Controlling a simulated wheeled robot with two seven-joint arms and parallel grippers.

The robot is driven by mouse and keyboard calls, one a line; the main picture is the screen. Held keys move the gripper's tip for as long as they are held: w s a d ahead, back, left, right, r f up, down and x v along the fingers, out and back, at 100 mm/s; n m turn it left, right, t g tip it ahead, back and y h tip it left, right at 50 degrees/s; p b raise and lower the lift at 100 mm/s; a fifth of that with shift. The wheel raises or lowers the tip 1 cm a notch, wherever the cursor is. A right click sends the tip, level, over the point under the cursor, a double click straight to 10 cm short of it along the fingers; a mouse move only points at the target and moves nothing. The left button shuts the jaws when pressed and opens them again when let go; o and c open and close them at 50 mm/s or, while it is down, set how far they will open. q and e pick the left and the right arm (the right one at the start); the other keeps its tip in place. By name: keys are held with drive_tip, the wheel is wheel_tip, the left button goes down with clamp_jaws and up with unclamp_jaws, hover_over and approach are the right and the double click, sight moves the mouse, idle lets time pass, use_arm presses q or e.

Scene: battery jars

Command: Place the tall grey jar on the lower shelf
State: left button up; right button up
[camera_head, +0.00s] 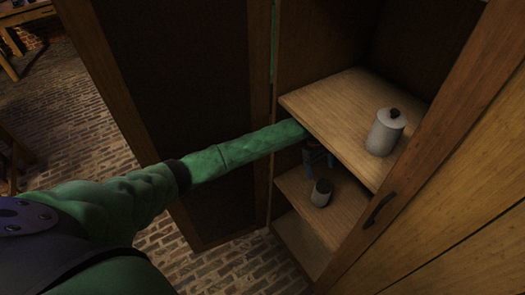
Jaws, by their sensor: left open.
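A pale grey jar (386,134) with a dark knob on its lid stands upright on the upper shelf (335,107) of an open wooden cabinet. A smaller jar (319,199) with a dark top and pale body stands upright on the lower shelf (345,205). From this one view I cannot tell for sure which is the tall grey jar. My left gripper (319,164), blue, is inside the cabinet under the upper shelf. It is open and empty, just above and behind the smaller jar, apart from it. The upper shelf's edge partly hides it. My right gripper is out of view.
The dark cabinet door (185,100) stands open at left, with my green left arm reaching across it. A wooden door with a dark handle (379,209) is at right. Another shelf (302,243) lies below, and its visible part is bare. The brick floor is at left.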

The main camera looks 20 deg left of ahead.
use_arm(q)
drive_tip(key=s+d+f+m+t+h, duration=0.1)
drive_tip(key=s+d+m+t, duration=0.25)
drive_tip(key=s, duration=0.35)
drive_tip(key=s+d+f+m+t+h, duration=0.1)
drive_tip(key=s+d+m+t+h, duration=0.1)
drive_tip(key=s+d+m, duration=0.35)
drive_tip(key=s+a+f+y, duration=0.2)
drive_tip(key=s+a+f, duration=0.45)
drive_tip(key=f, duration=0.25)
drive_tip(key=s+a+f+y, duration=0.1)
drive_tip(key=s+a+f, duration=0.55)
drive_tip(key=f, duration=0.25)
drive_tip(key=s+a+f+m+y, duration=0.1)
drive_tip(key=s+a+f, duration=0.2)
drive_tip(key=s, duration=0.3)
drive_tip(key=s+a+f+m+g+y, duration=0.1)
drive_tip(key=s+a+f, duration=0.3)
drive_tip(key=s+f, duration=0.2)
drive_tip(key=s+a+f+m+y, duration=0.1)
drive_tip(key=s+a+f, duration=0.2)
drive_tip(key=s+f, duration=0.2)
drive_tip(key=s, duration=0.2)
drive_tip(key=shift+s+a+m, duration=0.15)
drive_tip(key=shift+s+m, duration=0.15)
drive_tip(key=shift+m, duration=0.1)
